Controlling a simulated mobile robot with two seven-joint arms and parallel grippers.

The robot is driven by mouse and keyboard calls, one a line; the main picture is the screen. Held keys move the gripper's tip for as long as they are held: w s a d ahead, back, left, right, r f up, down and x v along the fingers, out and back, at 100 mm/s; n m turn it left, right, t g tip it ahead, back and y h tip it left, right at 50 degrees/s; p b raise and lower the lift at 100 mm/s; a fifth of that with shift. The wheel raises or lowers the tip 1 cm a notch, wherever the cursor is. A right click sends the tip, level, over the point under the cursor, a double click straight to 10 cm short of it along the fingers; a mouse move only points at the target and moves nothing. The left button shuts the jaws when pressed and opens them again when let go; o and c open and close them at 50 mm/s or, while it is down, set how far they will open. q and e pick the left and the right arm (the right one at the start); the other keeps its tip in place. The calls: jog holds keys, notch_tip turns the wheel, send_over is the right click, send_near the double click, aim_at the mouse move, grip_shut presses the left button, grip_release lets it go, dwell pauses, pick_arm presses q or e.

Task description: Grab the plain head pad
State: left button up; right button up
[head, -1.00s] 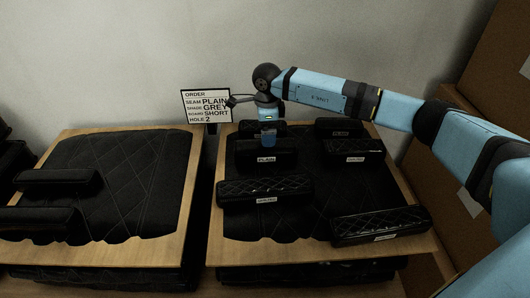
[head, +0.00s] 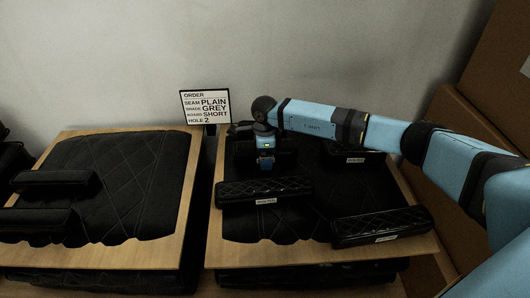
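The plain head pad (head: 286,154) is a black bolster on the right-hand board, behind a quilted pad. My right gripper (head: 266,164) points down at the middle of this pad and covers the place where its label sits. The fingers are small and dark against the black pad, so I cannot tell whether they are open or shut, or touching it. My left gripper is not in view.
Quilted pads with white labels lie on the same wooden board (head: 212,232), one in front (head: 264,190) and one at front right (head: 382,227). Another wooden board (head: 180,215) with black pads stands left.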

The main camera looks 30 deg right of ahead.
jog(key=c, duration=1)
